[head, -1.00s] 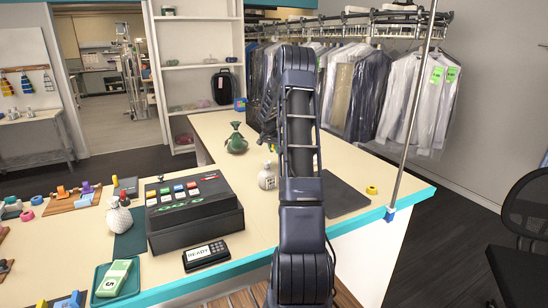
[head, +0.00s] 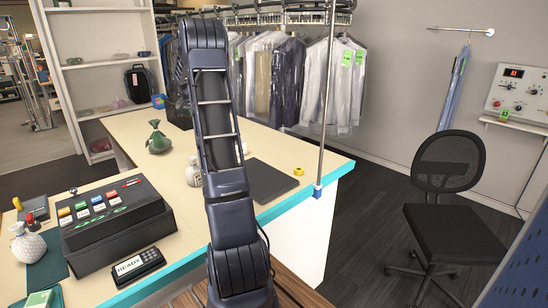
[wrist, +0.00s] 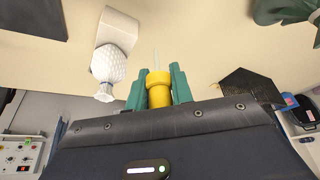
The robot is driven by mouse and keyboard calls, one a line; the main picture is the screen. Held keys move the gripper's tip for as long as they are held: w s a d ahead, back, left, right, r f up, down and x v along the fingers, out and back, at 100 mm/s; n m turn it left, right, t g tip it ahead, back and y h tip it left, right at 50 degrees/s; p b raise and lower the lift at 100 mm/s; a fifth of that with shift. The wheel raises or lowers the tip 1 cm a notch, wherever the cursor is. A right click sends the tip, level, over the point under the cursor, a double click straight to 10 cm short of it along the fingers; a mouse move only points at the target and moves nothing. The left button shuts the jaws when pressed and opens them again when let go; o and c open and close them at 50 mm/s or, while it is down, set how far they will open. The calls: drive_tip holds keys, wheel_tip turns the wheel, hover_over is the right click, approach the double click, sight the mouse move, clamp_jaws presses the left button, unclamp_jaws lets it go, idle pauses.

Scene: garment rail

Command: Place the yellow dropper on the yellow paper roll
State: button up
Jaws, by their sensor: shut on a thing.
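My gripper (wrist: 158,80) is shut on the yellow dropper (wrist: 158,96), which sits between its two green fingers in the wrist view. A thin clear tip sticks out beyond the dropper's yellow part. In the head view my arm hides the gripper and dropper. The yellow paper roll (head: 299,171) is small and lies on the counter near its right end, to the right of the dark mat. I cannot make out the roll in the wrist view.
A dark flat mat (head: 268,180) lies on the counter (head: 215,150). A metal pole (head: 327,100) rises at the counter's right edge. A black chair (head: 450,220) stands beyond.

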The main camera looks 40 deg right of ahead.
drive_tip(key=s+d+m+g, duration=0.2)
drive_tip(key=s+d+m, duration=0.2)
drive_tip(key=s+d, duration=0.8)
wheel_tip(320, 180, up, 2)
drive_tip(key=m+g, duration=0.3)
drive_tip(key=m, duration=0.8)
hover_over(300, 169)
wheel_tip(300, 169, down, 19)
drive_tip(key=shift+f, duration=0.1)
drive_tip(key=shift+f, duration=0.15)
drive_tip(key=o, duration=0.9)
